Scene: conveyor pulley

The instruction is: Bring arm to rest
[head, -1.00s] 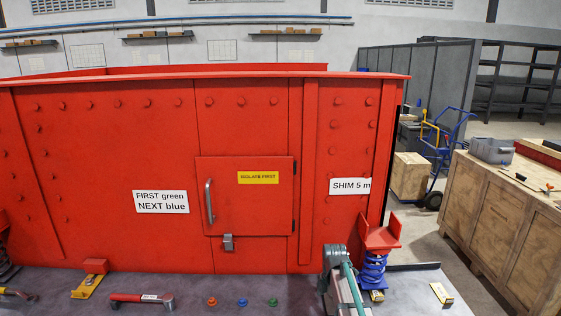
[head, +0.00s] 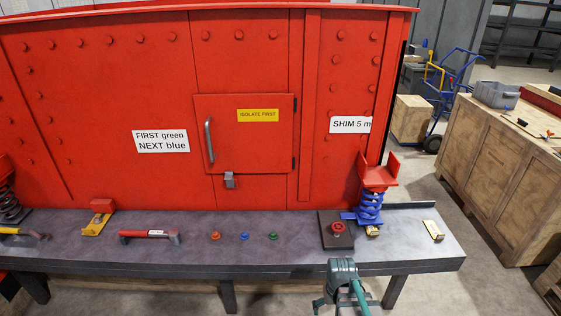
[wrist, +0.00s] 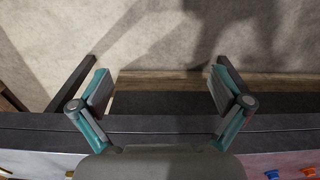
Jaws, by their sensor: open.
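My gripper (wrist: 163,88) is open and empty in the wrist view, its two teal and grey fingers spread apart. Bare floor and the dark bench edge lie beyond them. In the head view my gripper (head: 343,290) shows at the bottom, in front of the front edge of the grey bench (head: 300,228); its fingers are hard to make out there. It appears clear of everything on the bench.
A red panel (head: 110,110) rises behind. A wooden crate (head: 495,165) stands right.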

